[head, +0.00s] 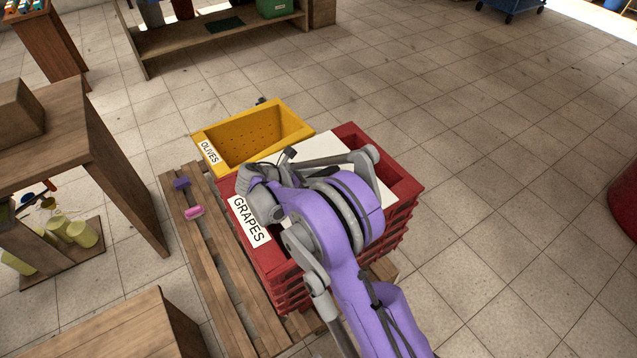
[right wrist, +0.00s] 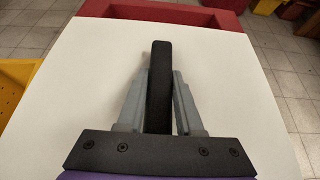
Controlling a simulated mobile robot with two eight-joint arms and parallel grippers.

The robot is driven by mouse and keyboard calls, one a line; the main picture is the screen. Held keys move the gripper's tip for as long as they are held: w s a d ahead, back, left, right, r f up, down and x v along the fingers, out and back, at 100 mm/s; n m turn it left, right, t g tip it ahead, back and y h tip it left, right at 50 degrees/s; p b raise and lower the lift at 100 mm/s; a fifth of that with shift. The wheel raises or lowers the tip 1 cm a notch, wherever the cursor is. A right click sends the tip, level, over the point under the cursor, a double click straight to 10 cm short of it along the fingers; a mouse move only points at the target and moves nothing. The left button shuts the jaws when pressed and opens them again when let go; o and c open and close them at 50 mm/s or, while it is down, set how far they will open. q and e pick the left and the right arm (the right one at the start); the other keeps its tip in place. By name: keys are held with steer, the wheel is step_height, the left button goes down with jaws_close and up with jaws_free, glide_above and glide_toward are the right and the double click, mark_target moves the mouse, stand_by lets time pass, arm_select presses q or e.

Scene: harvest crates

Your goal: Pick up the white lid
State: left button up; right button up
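The white lid (head: 325,145) is a flat white panel over the red crate labelled GRAPES (head: 400,175). My right arm hides much of it in the head view. In the right wrist view the lid (right wrist: 75,85) fills most of the picture, with a black upright bar handle (right wrist: 160,75) in its middle. My right gripper (right wrist: 161,85) has one grey finger on each side of this handle, close against it, and looks shut on it. I cannot tell whether the lid rests on the crate or is slightly raised. My left gripper is not in view.
A yellow crate labelled OLIVES (head: 265,137) stands open behind the red stack. A wooden pallet (head: 207,250) lies under the crates, with a pink object (head: 194,211) on it. Wooden tables (head: 75,125) stand at left. The tiled floor at right is mostly clear.

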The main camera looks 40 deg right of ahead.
jaws_close()
stand_by(1.0)
